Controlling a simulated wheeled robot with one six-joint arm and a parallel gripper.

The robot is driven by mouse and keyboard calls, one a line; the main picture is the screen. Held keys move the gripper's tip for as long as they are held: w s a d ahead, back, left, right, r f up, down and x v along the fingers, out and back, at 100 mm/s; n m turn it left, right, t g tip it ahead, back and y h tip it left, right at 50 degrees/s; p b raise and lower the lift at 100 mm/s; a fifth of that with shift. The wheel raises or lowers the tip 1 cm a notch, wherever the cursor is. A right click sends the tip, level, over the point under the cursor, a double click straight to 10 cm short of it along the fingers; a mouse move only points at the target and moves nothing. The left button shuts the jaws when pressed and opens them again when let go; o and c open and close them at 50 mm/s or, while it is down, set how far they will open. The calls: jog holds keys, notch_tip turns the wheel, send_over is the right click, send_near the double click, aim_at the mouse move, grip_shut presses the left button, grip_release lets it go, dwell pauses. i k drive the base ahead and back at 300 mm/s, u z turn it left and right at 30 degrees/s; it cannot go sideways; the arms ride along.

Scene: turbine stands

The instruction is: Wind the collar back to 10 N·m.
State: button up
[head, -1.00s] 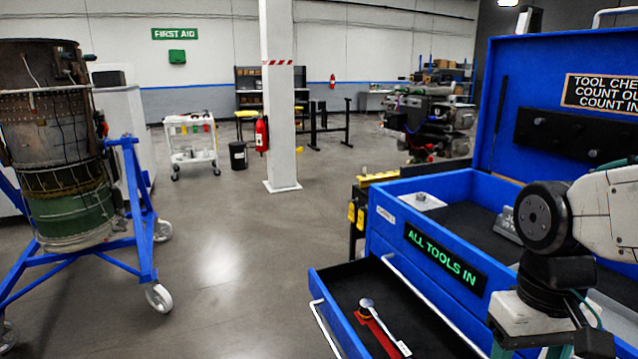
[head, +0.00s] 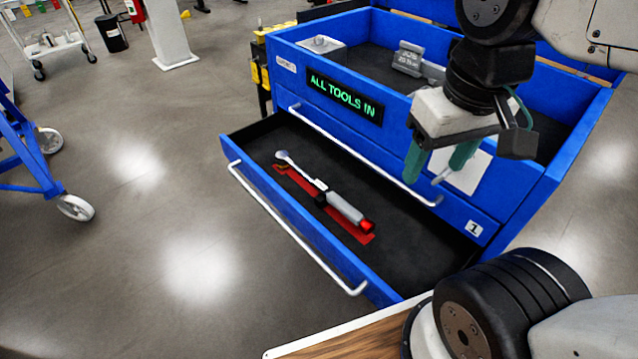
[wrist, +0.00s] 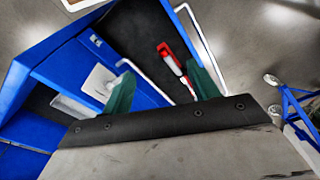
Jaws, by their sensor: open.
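A torque wrench (head: 325,193) lies in the open drawer (head: 262,216) of the blue tool chest, over a red patch (head: 296,184). Its ratchet head (head: 284,157) points to the back left, and its grey handle (head: 345,208) ends in a red part (head: 367,226) toward the front right. The collar's scale is too small to read. My gripper (head: 437,172) is open and empty, above the drawer's right side and apart from the wrench. In the wrist view, the wrench's red end (wrist: 164,50) and handle show between and beyond the green fingers (wrist: 165,88).
The chest's top tray (head: 368,60) holds grey holders (head: 408,58). A lit sign (head: 342,97) reads ALL TOOLS IN. The drawer has a white bar handle (head: 290,228). A wooden-topped surface (head: 350,340) is at the bottom. Blue wheeled stand (head: 40,160) at left; floor between is clear.

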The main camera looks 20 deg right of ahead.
aim_at(366, 226)
jog(key=z, duration=0.45)
jog(key=k, duration=1)
jog(key=u, duration=1.1)
jog(key=i, duration=0.55)
jog(key=z, duration=0.05)
